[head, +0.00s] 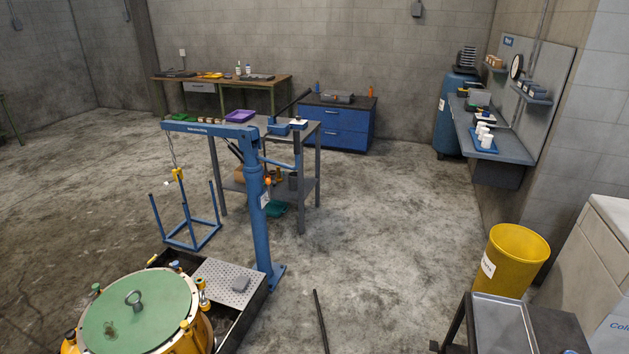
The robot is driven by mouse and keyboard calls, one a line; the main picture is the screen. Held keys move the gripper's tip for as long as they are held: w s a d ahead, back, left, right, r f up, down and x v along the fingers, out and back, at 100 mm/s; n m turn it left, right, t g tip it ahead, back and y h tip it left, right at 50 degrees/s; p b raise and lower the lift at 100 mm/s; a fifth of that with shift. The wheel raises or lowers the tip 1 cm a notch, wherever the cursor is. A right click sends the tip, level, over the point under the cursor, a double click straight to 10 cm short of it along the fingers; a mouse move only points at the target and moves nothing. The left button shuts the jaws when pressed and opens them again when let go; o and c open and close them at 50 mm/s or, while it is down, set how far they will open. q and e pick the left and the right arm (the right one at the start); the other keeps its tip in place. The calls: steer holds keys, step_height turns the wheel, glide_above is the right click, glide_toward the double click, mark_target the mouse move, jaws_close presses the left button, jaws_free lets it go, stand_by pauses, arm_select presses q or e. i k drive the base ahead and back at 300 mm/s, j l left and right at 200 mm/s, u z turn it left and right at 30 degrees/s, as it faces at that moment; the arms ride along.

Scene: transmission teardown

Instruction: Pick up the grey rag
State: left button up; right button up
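Neither of my grippers is in view.
A blue crane (257,200) stands just behind the plate. The yellow housing with a green lid (140,315) is left of it. A dark bar (321,322) lies on the floor. A yellow bin (515,262) and a metal tray (502,325) are at right.

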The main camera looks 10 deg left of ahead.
mark_target(242, 282)
steer(key=i+u, duration=0.1)
steer(key=i, duration=0.35)
steer(key=i+l+u, duration=0.15)
steer(key=i, duration=0.3)
steer(key=i+l+u, duration=0.1)
steer(key=i, duration=0.35)
steer(key=i+j+u, duration=0.15)
steer(key=i+u, duration=1.05)
steer(key=i+l+u, duration=0.1)
steer(key=i+u, duration=0.3)
steer(key=i, duration=0.05)
